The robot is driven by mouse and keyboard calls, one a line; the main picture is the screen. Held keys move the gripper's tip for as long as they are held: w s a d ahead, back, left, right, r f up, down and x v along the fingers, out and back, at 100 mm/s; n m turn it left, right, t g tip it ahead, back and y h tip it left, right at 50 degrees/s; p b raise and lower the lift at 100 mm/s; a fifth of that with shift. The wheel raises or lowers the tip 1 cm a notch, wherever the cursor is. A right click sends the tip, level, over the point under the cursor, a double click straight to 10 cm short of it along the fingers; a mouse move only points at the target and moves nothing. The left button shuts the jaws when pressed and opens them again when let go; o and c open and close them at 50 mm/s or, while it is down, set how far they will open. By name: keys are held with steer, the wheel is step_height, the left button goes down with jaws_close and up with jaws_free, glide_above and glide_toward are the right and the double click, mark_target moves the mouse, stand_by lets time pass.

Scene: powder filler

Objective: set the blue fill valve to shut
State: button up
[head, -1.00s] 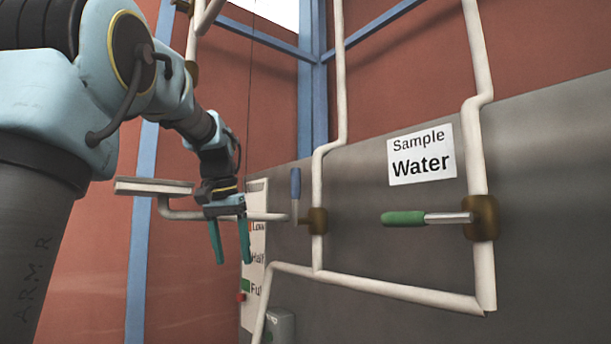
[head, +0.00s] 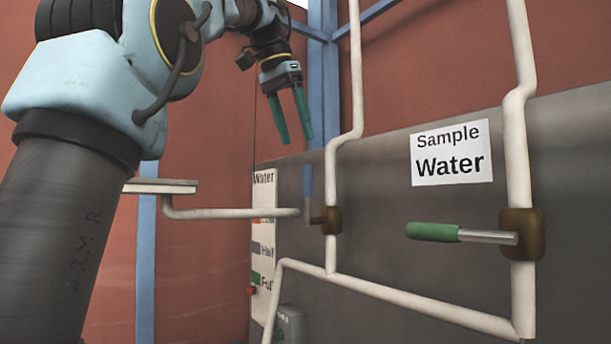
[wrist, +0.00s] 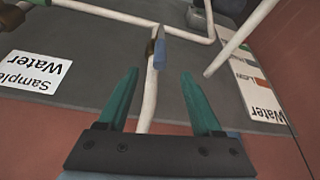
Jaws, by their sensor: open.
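The blue fill valve handle (head: 308,183) stands upright at the brass valve body (head: 332,220) on a white pipe, left of the Sample Water sign. In the wrist view the blue handle (wrist: 160,53) lies beyond and between my fingertips, apart from them. My gripper (head: 291,119) is open and empty, above the blue handle in the head view, fingers pointing down. It also shows in the wrist view (wrist: 158,73), with its two teal fingers spread.
A green-handled valve (head: 434,232) lies level at the right. A white spout pipe (head: 230,213) runs left from the blue valve, under a pale shelf (head: 160,187). A level chart (head: 264,220) and a grey box (head: 290,325) are on the grey panel (head: 400,270).

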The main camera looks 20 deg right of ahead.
mark_target(307, 177)
steer(key=x, duration=1)
steer(key=shift+f, duration=0.1)
jaws_close()
steer(key=shift+b, duration=0.3)
stand_by(0.9)
